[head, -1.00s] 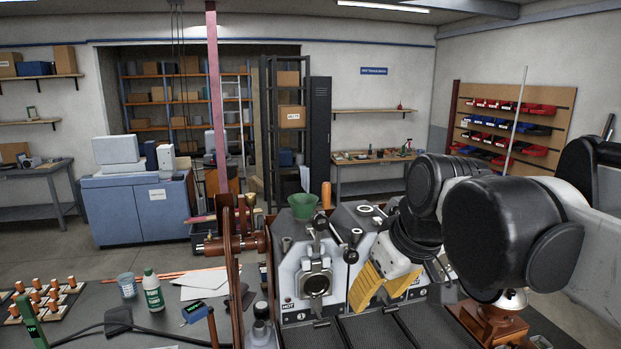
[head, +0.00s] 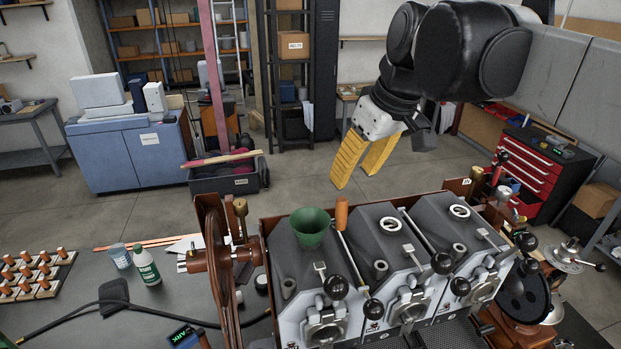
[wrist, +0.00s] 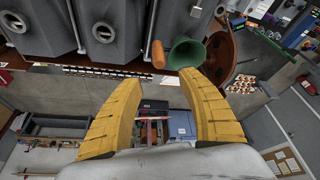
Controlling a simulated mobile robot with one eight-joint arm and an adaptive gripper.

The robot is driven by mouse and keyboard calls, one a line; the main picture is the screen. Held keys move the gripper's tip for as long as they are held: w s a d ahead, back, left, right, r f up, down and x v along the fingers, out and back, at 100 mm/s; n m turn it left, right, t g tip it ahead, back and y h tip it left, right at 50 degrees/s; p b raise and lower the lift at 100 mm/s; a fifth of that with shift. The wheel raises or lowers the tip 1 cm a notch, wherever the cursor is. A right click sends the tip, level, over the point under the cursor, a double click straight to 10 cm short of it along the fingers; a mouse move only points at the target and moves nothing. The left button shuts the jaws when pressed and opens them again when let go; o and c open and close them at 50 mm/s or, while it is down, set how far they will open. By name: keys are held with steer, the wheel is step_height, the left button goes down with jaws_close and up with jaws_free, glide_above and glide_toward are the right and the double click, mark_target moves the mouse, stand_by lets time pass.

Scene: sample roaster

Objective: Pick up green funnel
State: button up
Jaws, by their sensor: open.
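The green funnel (head: 310,227) sits upright on top of the left unit of the roaster in the head view. In the wrist view the funnel (wrist: 186,53) shows its wide mouth, beyond the fingertips and near the right finger. My gripper (head: 350,178) has yellow fingers, spread open and empty. In the head view it hangs above and to the right of the funnel, apart from it. In the wrist view the gripper (wrist: 160,84) has nothing between its fingers but distant background.
An orange-brown handle (head: 342,213) stands close beside the funnel on its right. The roaster (head: 385,255) has several levers and knobs. A brown wheel (head: 222,265) is to its left. A green-labelled white bottle (head: 147,266) and a cup (head: 120,256) stand on the left table.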

mark_target(343, 200)
steer(key=f, duration=0.3)
steer(key=shift+s+a+f, duration=0.1)
steer(key=shift+s+a, duration=0.2)
steer(key=shift+a, duration=0.1)
steer(key=x, duration=0.2)
steer(key=w+x, duration=0.1)
steer(key=x, duration=0.1)
steer(key=p+x, duration=0.1)
steer(key=x, duration=0.2)
steer(key=shift+w+d, duration=0.15)
steer(key=shift+d, duration=0.1)
steer(key=shift+s+r, duration=0.2)
steer(key=shift+r, duration=0.05)
steer(key=shift+c, duration=1.2)
steer(key=shift+w, duration=0.1)
jaws_close()
